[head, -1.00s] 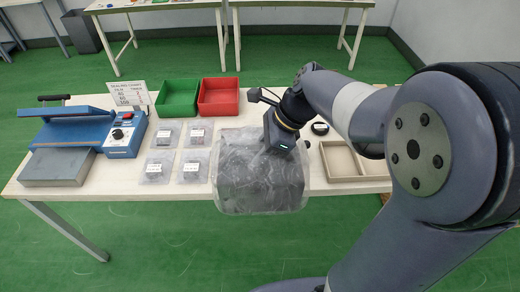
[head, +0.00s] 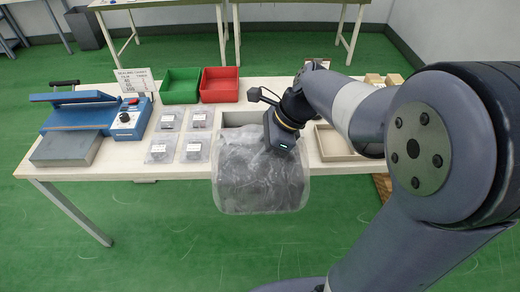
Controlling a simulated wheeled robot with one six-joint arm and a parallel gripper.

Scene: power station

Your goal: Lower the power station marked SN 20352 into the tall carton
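A dark, bulky item in a clear plastic bag, which I take for the power station (head: 258,180), hangs below my gripper (head: 281,143) in the head view. It hangs over the table's front edge. No serial number is readable on it. My fingertips are hidden behind the gripper body and the bag, but the bag stays with the gripper as the table shifts in view, so the gripper is shut on it. No tall carton is clearly in view. A brown, slatted-looking surface (head: 383,185) shows partly on the floor at the right; I cannot tell what it is.
The table (head: 130,165) holds a blue sealing machine (head: 80,125), a small sign (head: 133,80), several small bagged parts (head: 163,150), a green bin (head: 181,86), a red bin (head: 219,85), a grey tray (head: 238,118) and a beige tray (head: 338,144). The green floor in front is clear.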

